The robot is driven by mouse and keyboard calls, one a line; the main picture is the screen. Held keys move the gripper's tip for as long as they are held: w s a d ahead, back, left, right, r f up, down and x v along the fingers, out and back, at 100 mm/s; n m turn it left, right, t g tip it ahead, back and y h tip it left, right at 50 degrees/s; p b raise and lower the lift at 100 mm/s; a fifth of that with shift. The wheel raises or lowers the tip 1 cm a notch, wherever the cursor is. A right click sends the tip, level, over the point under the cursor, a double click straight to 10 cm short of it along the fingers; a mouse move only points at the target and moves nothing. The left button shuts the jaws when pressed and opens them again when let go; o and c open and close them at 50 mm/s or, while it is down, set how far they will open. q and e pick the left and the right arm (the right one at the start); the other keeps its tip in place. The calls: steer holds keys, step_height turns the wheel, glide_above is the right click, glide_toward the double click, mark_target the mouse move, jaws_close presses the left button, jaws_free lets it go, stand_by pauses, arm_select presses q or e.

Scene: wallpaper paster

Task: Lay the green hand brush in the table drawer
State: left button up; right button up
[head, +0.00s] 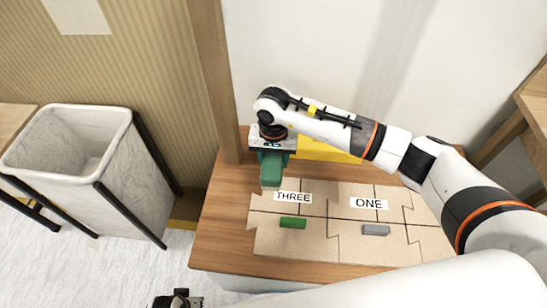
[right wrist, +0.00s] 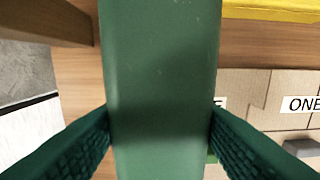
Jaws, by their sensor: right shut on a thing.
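My right gripper (head: 271,172) is above the left part of the wooden table (head: 215,235), pointing down. It is shut on the green hand brush (head: 270,168), whose body hangs below the wrist. In the right wrist view, the brush (right wrist: 163,80) fills the middle as a broad green bar between the two dark green fingers. Its bristles cannot be made out. My left gripper (head: 178,300) shows only as a dark piece at the bottom edge, and its jaws cannot be read. No open drawer shows in either view; the table's front is mostly hidden by my white arm or body.
A beige panel board (head: 335,195) lies on the table with labels THREE (head: 293,197) and ONE (head: 369,203). A green block (head: 292,222) and a grey block (head: 376,230) lie on it. A yellow thing (head: 325,151) is behind. A marbled bin (head: 85,165) stands left.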

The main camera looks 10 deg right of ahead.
steer(key=o, duration=0.7)
steer(key=shift+c, duration=0.2)
steer(key=c, duration=0.5)
